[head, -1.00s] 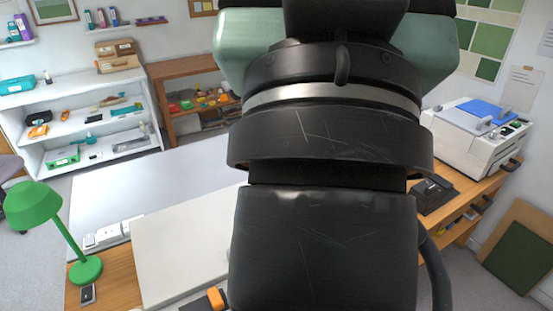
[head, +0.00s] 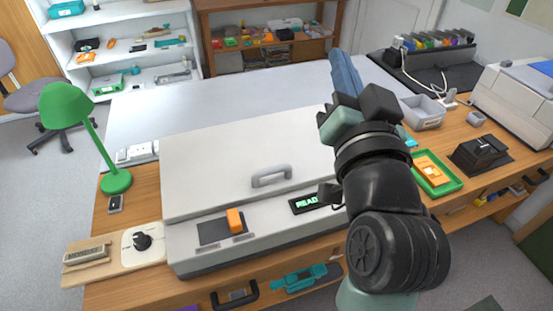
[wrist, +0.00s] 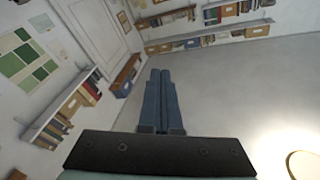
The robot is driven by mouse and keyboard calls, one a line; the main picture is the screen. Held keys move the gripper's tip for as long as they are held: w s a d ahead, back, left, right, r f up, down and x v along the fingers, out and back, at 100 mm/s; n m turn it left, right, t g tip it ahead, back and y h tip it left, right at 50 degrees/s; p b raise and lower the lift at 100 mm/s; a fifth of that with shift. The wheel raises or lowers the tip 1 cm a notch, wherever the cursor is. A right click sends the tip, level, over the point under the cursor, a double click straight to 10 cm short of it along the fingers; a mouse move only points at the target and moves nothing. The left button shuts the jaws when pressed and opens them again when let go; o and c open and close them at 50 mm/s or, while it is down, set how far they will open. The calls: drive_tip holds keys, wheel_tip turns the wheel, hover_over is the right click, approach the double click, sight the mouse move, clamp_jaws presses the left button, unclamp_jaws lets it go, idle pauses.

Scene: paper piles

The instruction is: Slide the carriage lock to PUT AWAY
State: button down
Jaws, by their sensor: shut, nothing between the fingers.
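A wide pale scanner (head: 190,180) stands on the wooden desk in the head view, with its lid down. On its front strip, left of centre, an orange slider tab (head: 235,219) sits on a dark plate (head: 212,231), toward the plate's right end. This looks like the carriage lock; no lettering on it can be read. My gripper (head: 345,72) is shut and empty, raised well above and to the right of the slider, fingers pointing up. The wrist view shows its blue fingers together (wrist: 161,75) against walls and ceiling.
A lid handle (head: 271,176) and a lit display (head: 304,204), partly hidden by my arm, are on the scanner. A black knob (head: 142,241) and a green lamp (head: 117,181) are at left. A green tray (head: 436,172) lies at right. Space above the slider is clear.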

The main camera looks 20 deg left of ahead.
wheel_tip(320, 180, down, 22)
drive_tip(key=a+m+g+y+b, duration=0.1)
drive_tip(key=m+g+y+b, duration=0.2)
drive_tip(key=g+b, duration=0.15)
drive_tip(key=m+g+y+b, duration=0.3)
drive_tip(key=m+y+b, duration=0.1)
drive_tip(key=y, duration=0.1)
approach(252, 229)
drive_tip(key=w+d+r, duration=0.2)
drive_tip(key=d, duration=0.1)
drive_tip(key=shift+d, duration=0.15)
drive_tip(key=x, duration=0.9)
drive_tip(key=shift+w, duration=0.2)
drive_tip(key=a, duration=0.1)
drive_tip(key=s+a, duration=0.1)
drive_tip(key=a, duration=0.1)
drive_tip(key=shift+s+a, duration=0.4)
drive_tip(key=shift+a, duration=0.15)
